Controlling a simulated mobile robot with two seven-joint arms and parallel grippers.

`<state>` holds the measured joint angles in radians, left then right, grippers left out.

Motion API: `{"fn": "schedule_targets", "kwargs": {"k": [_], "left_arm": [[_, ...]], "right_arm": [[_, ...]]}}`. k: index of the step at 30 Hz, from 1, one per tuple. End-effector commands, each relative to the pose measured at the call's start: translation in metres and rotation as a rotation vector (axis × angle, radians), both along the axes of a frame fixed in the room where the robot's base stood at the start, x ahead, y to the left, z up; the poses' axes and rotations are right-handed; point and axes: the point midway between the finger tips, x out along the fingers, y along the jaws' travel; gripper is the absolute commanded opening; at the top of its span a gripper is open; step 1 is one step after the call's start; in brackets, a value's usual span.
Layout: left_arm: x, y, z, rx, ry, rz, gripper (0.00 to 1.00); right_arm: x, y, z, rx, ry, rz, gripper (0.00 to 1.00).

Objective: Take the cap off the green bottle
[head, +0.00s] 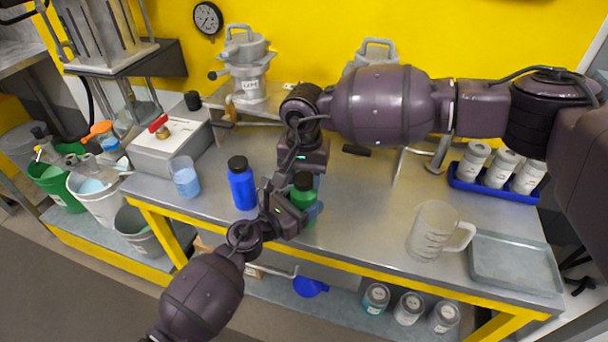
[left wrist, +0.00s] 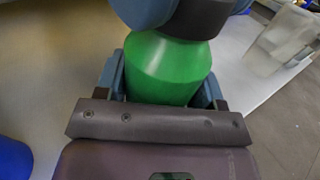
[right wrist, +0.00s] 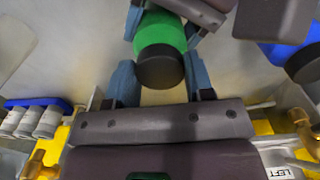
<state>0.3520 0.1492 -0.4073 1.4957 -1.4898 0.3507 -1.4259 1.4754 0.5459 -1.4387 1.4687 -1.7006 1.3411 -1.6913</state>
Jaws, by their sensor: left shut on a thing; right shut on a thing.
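The green bottle (head: 308,206) is upright above the near part of the bench, partly hidden by my grippers. I cannot tell if its base touches the bench. It also shows in the left wrist view (left wrist: 168,72). My left gripper (head: 300,207) is shut on its body from the side. The black cap (head: 303,180) sits at the top of the bottle, and in the right wrist view (right wrist: 160,68) it lies between my right fingers. My right gripper (head: 306,176) is shut on the cap from above. Any gap between cap and bottle is hidden.
A blue bottle (head: 242,188) with a black cap stands just left of my grippers, with a beaker (head: 185,178) beyond it. A clear jug (head: 436,232), a grey tray (head: 515,264) and a blue rack (head: 492,188) of white jars are at the right. The bench between is clear.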

Motion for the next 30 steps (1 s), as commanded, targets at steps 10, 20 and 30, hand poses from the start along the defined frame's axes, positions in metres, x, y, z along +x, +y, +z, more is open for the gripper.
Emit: {"fn": "schedule_targets", "kwargs": {"k": [10, 20, 30], "left_arm": [[-0.0001, 0.0001, -0.0004, 0.001, 0.001, 0.0, 0.0], [-0.0001, 0.0001, -0.0004, 0.001, 0.001, 0.0, 0.0], [-0.0001, 0.0001, -0.0004, 0.001, 0.001, 0.0, 0.0]], "right_arm": [[0.0001, 0.0, 0.0004, 0.0, 0.0, 0.275, 0.2], [0.0, 0.0001, 0.0005, 0.0, 0.0, 0.276, 0.2], [0.0001, 0.0001, 0.0027, 0.001, 0.0, 0.275, 0.2]]}}
